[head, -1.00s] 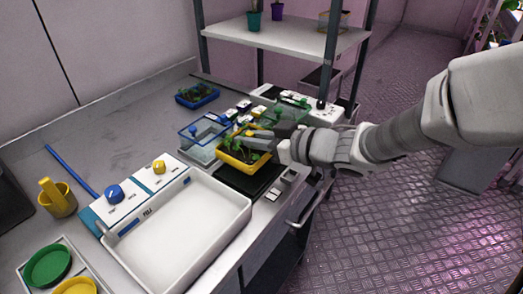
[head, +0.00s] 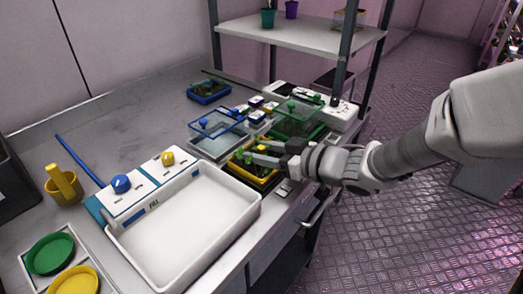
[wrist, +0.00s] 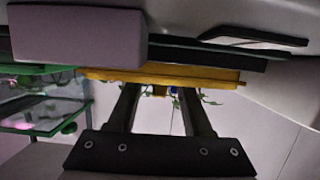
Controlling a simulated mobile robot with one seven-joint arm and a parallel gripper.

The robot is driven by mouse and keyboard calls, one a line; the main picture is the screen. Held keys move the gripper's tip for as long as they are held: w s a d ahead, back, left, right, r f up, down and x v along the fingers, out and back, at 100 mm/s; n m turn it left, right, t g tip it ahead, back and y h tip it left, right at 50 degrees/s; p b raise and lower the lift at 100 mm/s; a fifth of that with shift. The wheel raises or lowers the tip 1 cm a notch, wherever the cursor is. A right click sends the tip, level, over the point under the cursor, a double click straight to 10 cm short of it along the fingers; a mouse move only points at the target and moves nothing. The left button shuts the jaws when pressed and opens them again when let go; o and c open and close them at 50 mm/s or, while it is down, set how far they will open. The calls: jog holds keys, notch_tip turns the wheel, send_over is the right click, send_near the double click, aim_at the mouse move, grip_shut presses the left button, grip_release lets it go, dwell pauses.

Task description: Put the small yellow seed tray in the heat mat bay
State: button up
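The small yellow seed tray (head: 232,167), with green seedlings in it, sits on the dark heat mat bay (head: 268,188) beside the white basin. The bay is mostly hidden under the tray. My gripper (head: 262,152) is over the tray from the right, with its fingers apart. In the wrist view, which looks upside down, the yellow tray's edge (wrist: 205,75) lies flat along a dark slab. My gripper's fingers (wrist: 158,100) stand apart there, with a small yellow tab and leaves between them and no contact visible.
A clear box with blue trim (head: 215,140) stands just left of the tray, and a clear green-trimmed box (head: 298,120) behind it. The large white basin (head: 185,225) is in front. A blue seed tray (head: 208,92) sits further back.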

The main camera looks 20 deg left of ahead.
jog(key=shift+r, duration=0.1)
jog(key=shift+d+r, duration=0.15)
jog(key=shift+r, duration=0.05)
jog(key=p+v, duration=0.4)
jog(key=v, duration=0.6)
jog(key=shift+s+d+r, duration=0.1)
jog(key=shift+s+d, duration=0.05)
jog(key=shift+d, duration=0.15)
jog(key=w+d+r+m+t+h, duration=0.4)
jog(key=w+d+t+h, duration=0.35)
jog(key=d, duration=0.35)
jog(key=d+r+m+h, duration=0.3)
jog(key=d+m+h, duration=0.25)
jog(key=d, duration=0.45)
jog(key=s+d+m+g+h, duration=0.25)
jog(key=s+d+m, duration=0.2)
jog(key=s, duration=0.35)
jog(key=s+a+f+g+y, duration=0.1)
jog(key=s+a+g, duration=0.1)
jog(key=s, duration=0.9)
jog(key=shift+s+m+g+p, duration=0.35)
jog(key=shift+s+m+g, duration=0.05)
jog(key=shift+g, duration=0.3)
